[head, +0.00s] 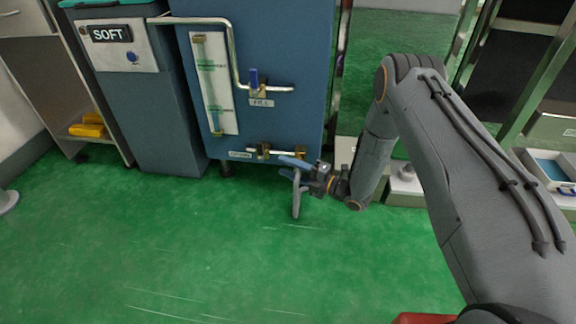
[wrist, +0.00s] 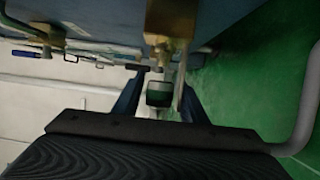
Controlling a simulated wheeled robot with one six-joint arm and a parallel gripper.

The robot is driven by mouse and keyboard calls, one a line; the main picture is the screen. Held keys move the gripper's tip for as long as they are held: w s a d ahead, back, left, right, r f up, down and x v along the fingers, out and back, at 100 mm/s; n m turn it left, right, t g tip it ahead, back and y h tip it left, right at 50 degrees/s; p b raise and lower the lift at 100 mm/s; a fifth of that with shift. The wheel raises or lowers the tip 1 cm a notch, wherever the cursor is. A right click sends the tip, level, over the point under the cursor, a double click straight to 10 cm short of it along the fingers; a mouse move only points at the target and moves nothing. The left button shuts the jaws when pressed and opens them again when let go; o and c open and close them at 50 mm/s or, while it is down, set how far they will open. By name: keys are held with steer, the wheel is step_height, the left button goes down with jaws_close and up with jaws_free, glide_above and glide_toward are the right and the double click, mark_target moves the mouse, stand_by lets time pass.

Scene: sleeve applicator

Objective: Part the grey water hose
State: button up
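The blue tank (head: 282,60) has brass drain fittings (head: 262,152) low on its front. My gripper (head: 287,168) is just in front and to the right of them. In the wrist view the two blue fingers of my gripper (wrist: 160,100) stand apart. A short dark cylindrical fitting (wrist: 159,93) shows between them, below a brass valve body (wrist: 168,30); I see no clear grip on it. A grey hose-like tube (wrist: 304,120) curves down at the right of the wrist view. A grey strip (head: 297,200) hangs at my gripper in the head view; whether it is hose or finger is unclear.
A blue-handled FILL valve (head: 254,82) and a bent pipe (head: 234,60) are higher on the tank. A SOFT cabinet (head: 155,110) stands to its left. Low pale boxes (head: 405,188) are behind my arm. The green floor (head: 160,245) in front is clear.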

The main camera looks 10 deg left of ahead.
steer(key=shift+w+d+r, duration=0.1)
steer(key=shift+d, duration=0.05)
steer(key=p+v, duration=0.3)
steer(key=v, duration=0.4)
steer(key=shift+d, duration=0.3)
stand_by(0.3)
